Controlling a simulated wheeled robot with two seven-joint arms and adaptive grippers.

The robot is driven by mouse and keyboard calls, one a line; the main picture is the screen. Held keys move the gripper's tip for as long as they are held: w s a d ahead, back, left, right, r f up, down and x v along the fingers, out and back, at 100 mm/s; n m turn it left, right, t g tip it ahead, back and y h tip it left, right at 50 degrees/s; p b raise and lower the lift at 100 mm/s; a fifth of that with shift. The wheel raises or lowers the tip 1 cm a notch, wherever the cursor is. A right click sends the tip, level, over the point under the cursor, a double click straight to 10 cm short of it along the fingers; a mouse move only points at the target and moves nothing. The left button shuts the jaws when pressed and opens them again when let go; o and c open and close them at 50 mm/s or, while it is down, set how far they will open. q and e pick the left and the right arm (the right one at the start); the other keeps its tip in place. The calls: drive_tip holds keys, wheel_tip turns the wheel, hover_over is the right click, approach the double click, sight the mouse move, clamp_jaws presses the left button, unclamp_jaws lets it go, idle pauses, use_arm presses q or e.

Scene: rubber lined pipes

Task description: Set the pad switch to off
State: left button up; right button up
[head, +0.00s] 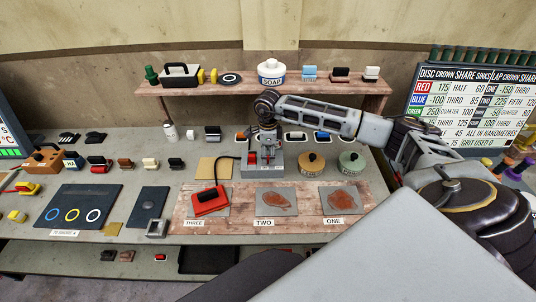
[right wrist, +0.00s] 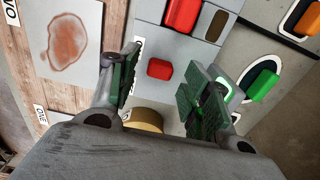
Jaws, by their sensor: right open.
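A grey control box (head: 263,168) stands at the middle of the bench, with a cable running to a red pad (head: 210,201) on the front board. My left gripper is not in view.
Two round lidded pots (head: 312,163) stand right of the box. Stained grey plates (head: 275,202) lie in front, labelled one to three. Coloured blocks sit in oval holders behind the box, including a green block (right wrist: 263,85). A shelf (head: 240,88) with soap runs above.

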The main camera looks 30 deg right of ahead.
drive_tip(key=shift+f, duration=0.6)
clamp_jaws()
